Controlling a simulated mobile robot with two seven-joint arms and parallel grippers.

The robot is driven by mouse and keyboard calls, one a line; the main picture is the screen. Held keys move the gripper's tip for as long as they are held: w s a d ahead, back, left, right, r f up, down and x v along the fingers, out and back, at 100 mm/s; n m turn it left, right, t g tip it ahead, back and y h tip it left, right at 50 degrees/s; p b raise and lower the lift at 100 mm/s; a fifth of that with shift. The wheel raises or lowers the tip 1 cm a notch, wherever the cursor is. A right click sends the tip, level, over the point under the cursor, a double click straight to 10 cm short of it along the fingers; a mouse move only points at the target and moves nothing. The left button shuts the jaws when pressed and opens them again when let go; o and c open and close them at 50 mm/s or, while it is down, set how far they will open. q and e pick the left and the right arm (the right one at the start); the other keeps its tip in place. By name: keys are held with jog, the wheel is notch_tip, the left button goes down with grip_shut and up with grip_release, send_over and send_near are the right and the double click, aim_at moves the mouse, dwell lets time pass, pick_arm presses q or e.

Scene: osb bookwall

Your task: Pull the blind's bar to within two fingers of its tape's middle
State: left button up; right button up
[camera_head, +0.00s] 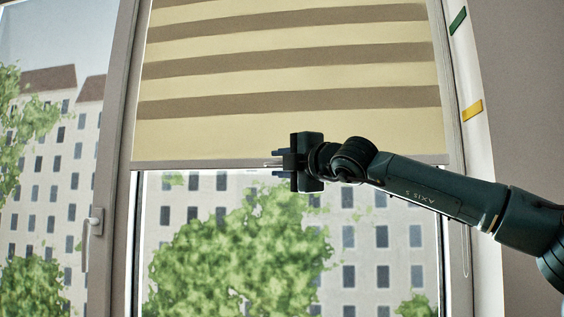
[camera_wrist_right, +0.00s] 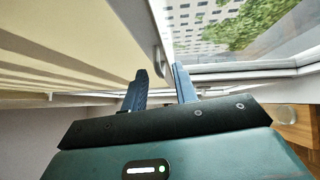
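The blind (camera_head: 290,78) has yellow and brown stripes and covers the upper part of the window. Its pale bar (camera_head: 205,163) runs level along its lower edge. My right gripper (camera_head: 278,164) is at the bar, right of its middle, with one finger above the bar's height and one below. In the right wrist view the gripper's fingers (camera_wrist_right: 160,88) stand apart, with a pale tab (camera_wrist_right: 160,62) of the bar near the gap; contact cannot be told. A yellow tape (camera_head: 472,110) and a green tape (camera_head: 458,21) are on the right frame. The bar hangs lower than both. My left gripper is out of view.
A window handle (camera_head: 95,220) is on the left frame post. A cord loop (camera_head: 466,250) hangs at the right side of the window. Clear glass lies below the bar, with trees and buildings outside.

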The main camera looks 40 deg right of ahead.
grip_shut()
dwell(0.3)
jog(key=shift+r, duration=0.1)
